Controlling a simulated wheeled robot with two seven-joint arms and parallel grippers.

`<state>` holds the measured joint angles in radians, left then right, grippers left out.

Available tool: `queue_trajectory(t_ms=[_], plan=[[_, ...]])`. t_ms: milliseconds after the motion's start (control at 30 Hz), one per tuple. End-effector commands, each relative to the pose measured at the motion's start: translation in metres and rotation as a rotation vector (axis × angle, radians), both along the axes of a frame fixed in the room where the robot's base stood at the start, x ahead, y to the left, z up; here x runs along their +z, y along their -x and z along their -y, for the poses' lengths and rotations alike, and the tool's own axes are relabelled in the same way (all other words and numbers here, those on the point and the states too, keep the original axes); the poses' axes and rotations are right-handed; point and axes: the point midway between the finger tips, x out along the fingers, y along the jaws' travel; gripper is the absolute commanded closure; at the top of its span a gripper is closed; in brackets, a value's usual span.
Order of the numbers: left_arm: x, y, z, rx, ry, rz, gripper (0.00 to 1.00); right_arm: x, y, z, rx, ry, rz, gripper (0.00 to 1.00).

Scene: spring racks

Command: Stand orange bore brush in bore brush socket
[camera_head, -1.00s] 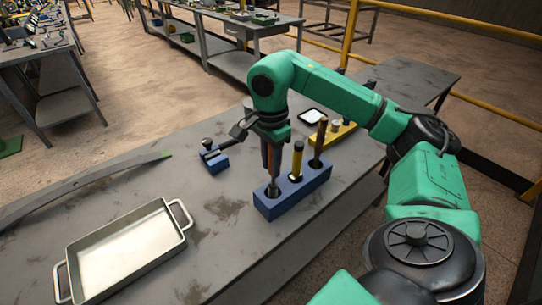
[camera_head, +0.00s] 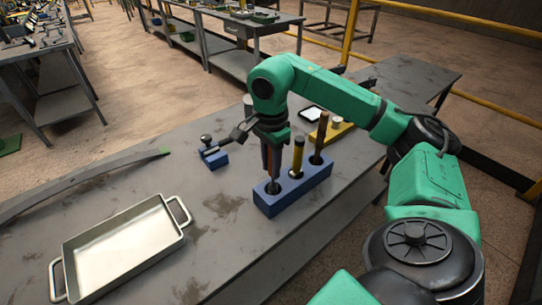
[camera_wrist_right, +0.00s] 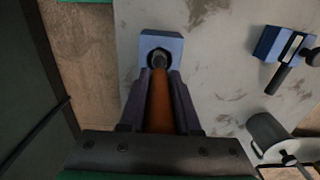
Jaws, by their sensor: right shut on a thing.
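My right gripper (camera_head: 267,164) is shut on the orange bore brush (camera_wrist_right: 160,103), which points down from between the fingers. The brush's dark lower end meets the hole at the left end of the blue socket block (camera_head: 293,199); the wrist view shows the tip at the hole in this block (camera_wrist_right: 174,42). The brush looks about upright. How deep the tip sits is hidden. A yellow-handled tool (camera_head: 298,155) and a brown-handled tool (camera_head: 321,132) stand in the block's other holes. My left gripper is not in view.
A metal tray (camera_head: 112,256) lies at the front left. A small blue block (camera_head: 217,160) with a dark fitting, a yellow block (camera_head: 337,131) and a grey cylinder (camera_wrist_right: 268,131) are nearby. A long curved strip (camera_head: 85,181) lies at the left. The bench between tray and socket block is clear.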

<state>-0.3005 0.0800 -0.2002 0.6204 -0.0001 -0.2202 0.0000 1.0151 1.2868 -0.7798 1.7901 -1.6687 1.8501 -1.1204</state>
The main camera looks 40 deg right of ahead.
Motion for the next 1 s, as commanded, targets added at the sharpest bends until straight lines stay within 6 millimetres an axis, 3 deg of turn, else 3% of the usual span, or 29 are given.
queue_trajectory(t_ms=[433, 700, 733, 800, 833, 1000], plan=[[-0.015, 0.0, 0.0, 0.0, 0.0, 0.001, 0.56, -0.02, 0.0, 0.0, 0.0, 0.0, -0.001, 1.0], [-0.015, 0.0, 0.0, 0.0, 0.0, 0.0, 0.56, -0.02, 0.0, 0.0, 0.0, 0.0, 0.0, 1.0], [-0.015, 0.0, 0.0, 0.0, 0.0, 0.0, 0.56, -0.02, 0.0, 0.0, 0.0, 0.0, 0.0, 0.65], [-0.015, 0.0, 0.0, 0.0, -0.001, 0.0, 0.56, -0.02, 0.0, 0.0, 0.0, 0.0, 0.0, 0.38], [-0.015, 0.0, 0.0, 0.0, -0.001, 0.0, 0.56, -0.02, 0.0, 0.0, 0.0, 0.0, 0.0, 0.34], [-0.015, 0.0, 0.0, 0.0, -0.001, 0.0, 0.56, -0.02, 0.0, 0.0, 0.0, 0.0, 0.0, 0.34]])
